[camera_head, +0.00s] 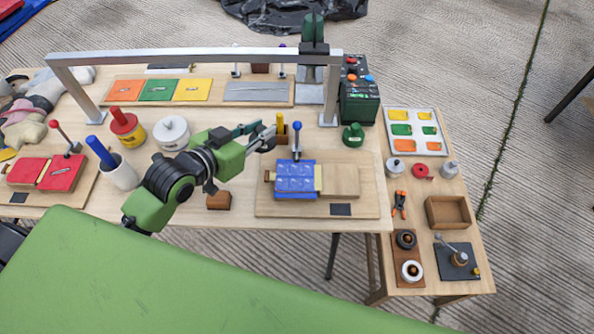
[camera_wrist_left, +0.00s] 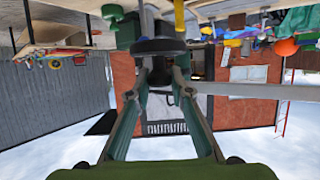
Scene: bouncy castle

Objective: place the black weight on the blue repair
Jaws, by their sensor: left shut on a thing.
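The blue repair (camera_head: 296,183) is a shiny blue patch lying across a pale wooden block on a wooden board (camera_head: 270,208) at the middle of the table. My left gripper (camera_head: 262,138) is just behind and left of the blue repair, above the table. It is shut on the black weight (camera_wrist_left: 160,47), a dark round disc between its fingertips in the left wrist view. In the head view the fingers partly hide the weight. My right gripper is not in view.
A blue-knobbed lever (camera_head: 297,143) stands upright behind the blue repair. A yellow post (camera_head: 280,124) stands near the gripper. A metal frame (camera_head: 200,52) spans the back. A brown block (camera_head: 218,201) lies left of the board. A green jar (camera_head: 353,136) stands behind right.

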